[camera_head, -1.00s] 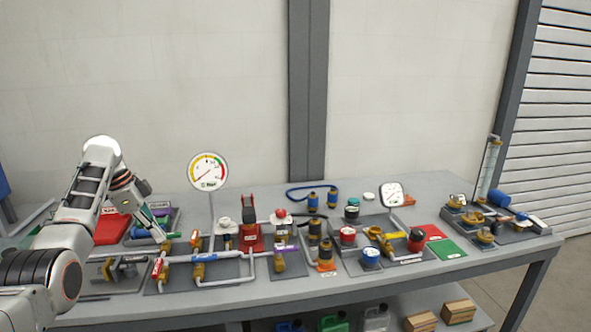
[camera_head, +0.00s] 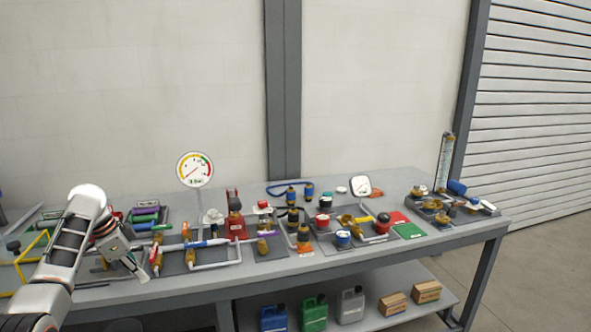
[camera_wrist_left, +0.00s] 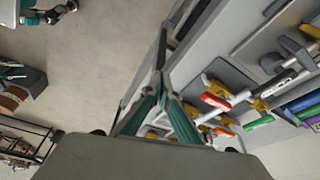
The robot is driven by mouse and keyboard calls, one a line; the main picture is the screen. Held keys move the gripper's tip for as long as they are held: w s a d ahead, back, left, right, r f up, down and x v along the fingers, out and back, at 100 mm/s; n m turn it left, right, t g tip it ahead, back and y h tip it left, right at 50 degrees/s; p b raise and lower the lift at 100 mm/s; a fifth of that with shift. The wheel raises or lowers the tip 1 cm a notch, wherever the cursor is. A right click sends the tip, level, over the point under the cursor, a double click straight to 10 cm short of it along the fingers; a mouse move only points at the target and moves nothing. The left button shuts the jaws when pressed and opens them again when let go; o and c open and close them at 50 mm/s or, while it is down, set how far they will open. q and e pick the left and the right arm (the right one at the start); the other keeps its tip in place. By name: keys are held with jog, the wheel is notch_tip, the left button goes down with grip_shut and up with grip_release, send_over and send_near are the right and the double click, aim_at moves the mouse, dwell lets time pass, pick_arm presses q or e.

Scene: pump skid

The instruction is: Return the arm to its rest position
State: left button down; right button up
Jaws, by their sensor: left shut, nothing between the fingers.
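My left arm (camera_head: 70,240) comes in from the left in the head view, bent at a raised elbow, with its forearm pointing down and right. My left gripper (camera_head: 141,277) is at the front edge of the bench, left of the red-handled valve (camera_head: 155,259). In the left wrist view its green and grey fingers (camera_wrist_left: 160,80) meet at the tips with nothing between them. Whether it clears the bench edge is hard to tell. My right gripper is in neither view.
The grey bench (camera_head: 340,264) carries pipework, valves and a round gauge (camera_head: 195,169) on a stem. A yellow frame (camera_head: 33,258) stands near my arm at the left. Jugs (camera_head: 314,313) and boxes (camera_head: 426,291) fill the lower shelf. Open floor lies at the right.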

pick_arm(q)
jog(key=s+d+f+n+t+y, duration=0.15)
jog(key=s+f, duration=0.25)
jog(key=f, duration=0.5)
jog(key=s+d+f+n, duration=0.1)
jog(key=s+d+f, duration=0.15)
jog(key=f, duration=0.55)
jog(key=s+d+f+n+t+y, duration=0.15)
jog(key=s+f, duration=0.25)
jog(key=f, duration=0.5)
jog(key=s+d+f+n+t, duration=0.1)
jog(key=s+d+f, duration=0.2)
jog(key=s, duration=0.3)
jog(key=s+d+f+t, duration=0.1)
jog(key=s+d+f, duration=0.2)
jog(key=s, duration=0.2)
jog(key=s+d+r+n+t+h, duration=0.1)
jog(key=s+d, duration=0.3)
jog(key=s, duration=0.4)
jog(key=s+d+r+n+t+h, duration=0.1)
jog(key=s+d+r, duration=0.3)
jog(key=s, duration=0.4)
jog(key=shift+d+r+t, duration=0.15)
jog(key=shift+d+t, duration=0.45)
jog(key=shift+t, duration=0.1)
